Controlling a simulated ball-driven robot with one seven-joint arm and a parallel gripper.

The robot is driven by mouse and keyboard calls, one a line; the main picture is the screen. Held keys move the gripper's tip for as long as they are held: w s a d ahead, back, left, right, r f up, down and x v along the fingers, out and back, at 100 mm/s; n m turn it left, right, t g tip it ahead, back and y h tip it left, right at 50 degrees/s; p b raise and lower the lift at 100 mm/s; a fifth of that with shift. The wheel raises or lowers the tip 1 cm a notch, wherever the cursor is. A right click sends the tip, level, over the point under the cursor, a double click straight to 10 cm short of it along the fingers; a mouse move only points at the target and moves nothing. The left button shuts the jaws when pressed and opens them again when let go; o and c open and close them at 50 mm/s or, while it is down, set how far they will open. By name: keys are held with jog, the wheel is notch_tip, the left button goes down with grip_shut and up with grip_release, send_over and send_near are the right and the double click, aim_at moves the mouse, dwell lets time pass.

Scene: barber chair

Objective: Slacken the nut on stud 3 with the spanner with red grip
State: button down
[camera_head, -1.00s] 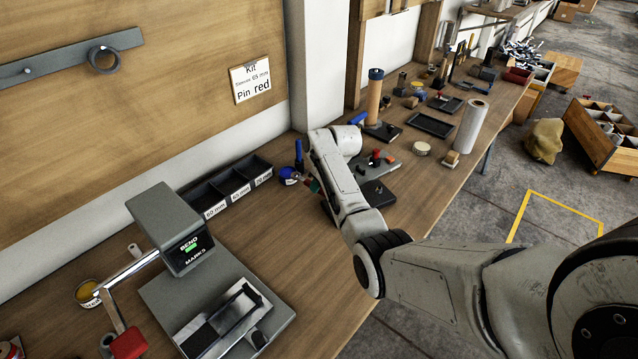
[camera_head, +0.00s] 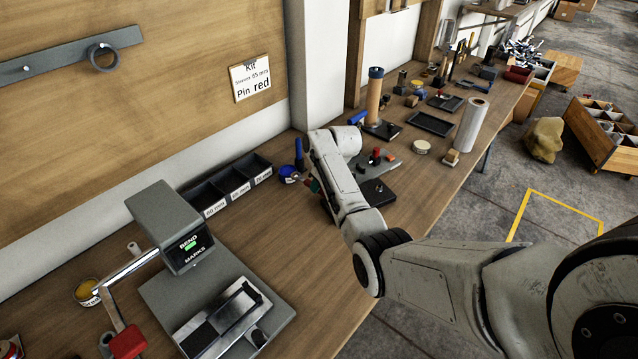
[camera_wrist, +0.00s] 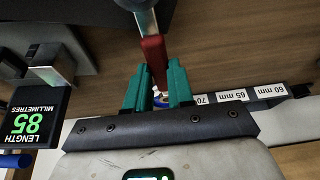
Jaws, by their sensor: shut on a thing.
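In the head view my gripper (camera_head: 313,185) is low over the bench and mostly hidden behind my own arm. I cannot make out a numbered stud or its nut in either view.
A black bin row (camera_head: 228,187) with millimetre labels stands by the wall, near a blue tin (camera_head: 288,173). A grey "BEND MARKS" machine (camera_head: 170,228) stands at front left. In the wrist view a display (camera_wrist: 37,118) reads 85 millimetres. Bare wood (camera_head: 285,240) lies between.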

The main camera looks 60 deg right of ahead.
jog(key=shift+f, duration=0.3)
dwell(0.5)
jog(key=shift+a+n, duration=0.3)
jog(key=shift+n, duration=0.2)
jog(key=shift+a+n+y+p, duration=0.25)
jog(key=shift+a+n+y, duration=0.35)
jog(key=shift+n, duration=0.35)
jog(key=shift+a+n+y+p, duration=0.2)
jog(key=shift+a+n+y, duration=0.2)
jog(key=shift+a+n, duration=0.4)
jog(key=shift+d+n, duration=0.1)
jog(key=shift+n, duration=0.15)
jog(key=shift+s+a+n+g+y+p, duration=0.2)
jog(key=shift+a+n+y, duration=0.4)
jog(key=shift+n, duration=0.5)
jog(key=shift+s+a+n+g+y+p, duration=0.15)
jog(key=shift+s+a+n+y, duration=0.15)
jog(key=shift+a+n, duration=0.65)
jog(key=shift+d, duration=0.2)
